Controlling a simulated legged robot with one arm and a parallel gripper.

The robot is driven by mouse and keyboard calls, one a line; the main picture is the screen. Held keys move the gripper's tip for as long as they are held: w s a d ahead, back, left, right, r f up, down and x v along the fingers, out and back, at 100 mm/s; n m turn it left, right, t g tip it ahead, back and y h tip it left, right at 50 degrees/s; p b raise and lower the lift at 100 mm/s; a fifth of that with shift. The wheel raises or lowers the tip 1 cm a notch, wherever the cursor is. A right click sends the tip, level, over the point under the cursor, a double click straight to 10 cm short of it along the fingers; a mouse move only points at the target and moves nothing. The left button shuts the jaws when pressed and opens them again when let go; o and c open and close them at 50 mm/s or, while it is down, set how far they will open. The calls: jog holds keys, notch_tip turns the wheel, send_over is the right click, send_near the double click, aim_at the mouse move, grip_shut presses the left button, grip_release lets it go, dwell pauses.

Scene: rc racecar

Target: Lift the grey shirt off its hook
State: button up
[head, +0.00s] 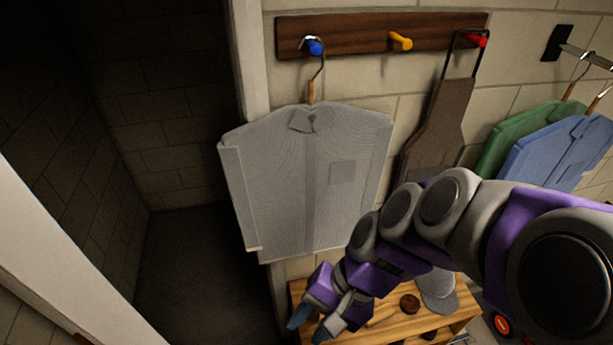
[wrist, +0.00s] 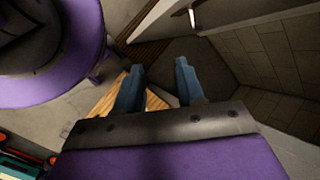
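The grey shirt (head: 270,190) hangs from a hanger (head: 321,75) on the blue hook (head: 315,47) at the left end of the wooden rack. It has a collar and a chest pocket. My gripper (head: 308,325) is low in the head view, below the shirt's hem and apart from it, over the left end of the wooden bench. The wrist view shows the two blue fingers of my gripper (wrist: 158,85) spread apart with nothing between them. The shirt is not clearly seen in the wrist view.
The wooden rack (head: 360,35) also has a yellow hook (head: 400,41) and a red hook (head: 477,40) holding a brown apron (head: 438,125). Green (head: 515,135) and blue (head: 560,152) shirts hang at right. A bench (head: 405,327) holds a cap (head: 437,290). A dark doorway opens left.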

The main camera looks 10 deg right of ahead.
jog(key=w+r+m+t+y+p, duration=0.55)
jog(key=w+r+m, duration=0.45)
jog(key=w+r, duration=0.35)
jog(key=w+d+r+m+t+p, duration=0.2)
jog(key=w+d+r+m+t, duration=0.3)
jog(key=d, duration=0.4)
jog(key=w+d+r+m+t+p, duration=0.25)
jog(key=w+d+m+t, duration=0.3)
jog(key=d+m, duration=0.3)
send_near(310, 103)
jog(key=w+a+r, duration=0.3)
jog(key=w, duration=0.2)
jog(key=w+a+h, duration=0.1)
jog(key=w+a, duration=0.1)
jog(key=shift+w+a+f+n, duration=0.15)
jog(key=shift+w+a+n, duration=0.1)
jog(key=shift+n, duration=0.1)
jog(key=shift+w+a, duration=0.3)
jog(key=shift+w, duration=0.2)
